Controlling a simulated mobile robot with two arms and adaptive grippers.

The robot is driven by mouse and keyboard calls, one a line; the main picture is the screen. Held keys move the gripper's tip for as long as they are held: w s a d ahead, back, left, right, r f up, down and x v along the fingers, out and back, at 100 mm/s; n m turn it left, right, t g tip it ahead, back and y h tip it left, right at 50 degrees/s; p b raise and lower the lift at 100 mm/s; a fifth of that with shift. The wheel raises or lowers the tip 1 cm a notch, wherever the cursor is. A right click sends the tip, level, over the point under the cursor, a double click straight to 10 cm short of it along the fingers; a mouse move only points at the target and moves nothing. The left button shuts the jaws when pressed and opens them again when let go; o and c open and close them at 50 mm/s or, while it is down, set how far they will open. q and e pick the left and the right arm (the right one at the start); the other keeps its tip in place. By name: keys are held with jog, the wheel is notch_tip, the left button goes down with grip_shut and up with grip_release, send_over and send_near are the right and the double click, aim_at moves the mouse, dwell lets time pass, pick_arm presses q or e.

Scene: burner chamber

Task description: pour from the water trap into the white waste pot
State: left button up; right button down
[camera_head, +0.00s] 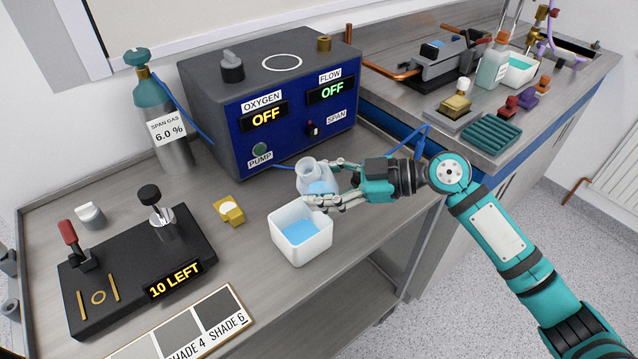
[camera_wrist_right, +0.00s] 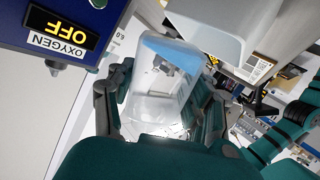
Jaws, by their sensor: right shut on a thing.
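My right gripper (camera_head: 318,200) is shut on the water trap (camera_head: 308,173), a small translucent bottle with pale blue liquid in it. The trap is held at the back right rim of the white waste pot (camera_head: 303,250) and looks tilted; fingers cover part of it. The white pot is square and open, stands on the bench, and has blue liquid inside. I cannot make out a stream between trap and pot. In the right wrist view the clear trap (camera_wrist_right: 155,100) sits between the fingers, with a blue band near the white pot (camera_wrist_right: 215,35). My left gripper is not seen.
The blue-fronted analyser (camera_head: 290,145), reading OFF, stands behind the pot. A yellow block (camera_head: 229,210) lies left of it. A black device (camera_head: 135,265) reading 10 LEFT and a shade card (camera_head: 180,330) are further left. A second bench (camera_head: 400,90) with several items is at right.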

jog(key=shift+r, duration=0.1)
jog(key=shift+w+d+r+n+h, duration=0.15)
jog(key=shift+n+h, duration=0.15)
jog(key=shift+h, duration=0.2)
jog(key=shift+p, duration=0.35)
jog(key=shift+w+d+n+t+h, duration=0.1)
jog(key=shift+d+n+t+h, duration=0.1)
jog(key=shift+n+t+h, duration=0.15)
jog(key=shift+p, duration=0.35)
jog(key=shift+r+h, duration=0.1)
jog(key=shift+h, duration=0.15)
jog(key=shift+w+d+n+h, duration=0.1)
jog(key=shift+d+n+h, duration=0.05)
jog(key=shift+n+h, duration=0.15)
